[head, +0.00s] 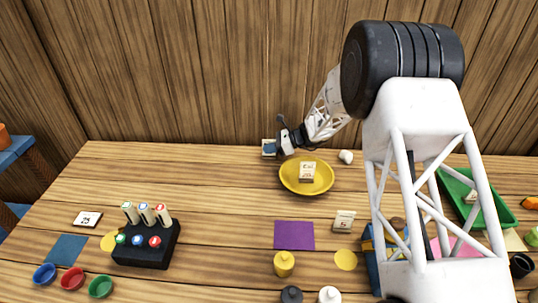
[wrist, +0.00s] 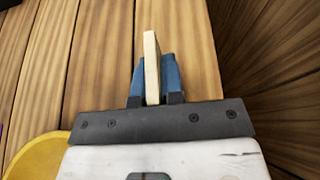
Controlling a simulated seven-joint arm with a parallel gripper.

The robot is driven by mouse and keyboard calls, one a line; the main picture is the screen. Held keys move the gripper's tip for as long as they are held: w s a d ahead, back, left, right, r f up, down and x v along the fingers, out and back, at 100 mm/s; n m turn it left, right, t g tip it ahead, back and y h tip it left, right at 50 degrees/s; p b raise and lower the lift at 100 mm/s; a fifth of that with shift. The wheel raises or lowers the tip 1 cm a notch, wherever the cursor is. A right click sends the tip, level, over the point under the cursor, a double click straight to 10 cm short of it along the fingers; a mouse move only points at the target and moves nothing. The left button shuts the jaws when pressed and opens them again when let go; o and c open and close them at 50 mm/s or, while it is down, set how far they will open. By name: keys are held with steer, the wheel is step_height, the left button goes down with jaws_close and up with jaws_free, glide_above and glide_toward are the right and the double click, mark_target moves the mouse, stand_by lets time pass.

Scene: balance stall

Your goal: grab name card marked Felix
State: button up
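My gripper (head: 277,148) is at the far edge of the table, behind the yellow plate. A cream card (head: 265,142) stands at its fingertips, with a blue finger covering most of its face. In the wrist view, the cream card (wrist: 151,55) shows edge-on, upright between the two blue fingers of my gripper (wrist: 153,80). The fingers appear to touch it on both sides. No marking on this card can be read, so I cannot tell if it says Felix.
A yellow plate (head: 290,185) with a small card block (head: 307,172) is just in front of my gripper. A white lump (head: 346,157) lies right of it. Another marked block (head: 343,221), a "25" card (head: 87,219) and a black rack (head: 146,252) stand nearer. The far left tabletop is clear.

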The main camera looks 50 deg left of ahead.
jaws_close()
steer(key=shift+r, duration=5)
steer(key=shift+w, duration=0.1)
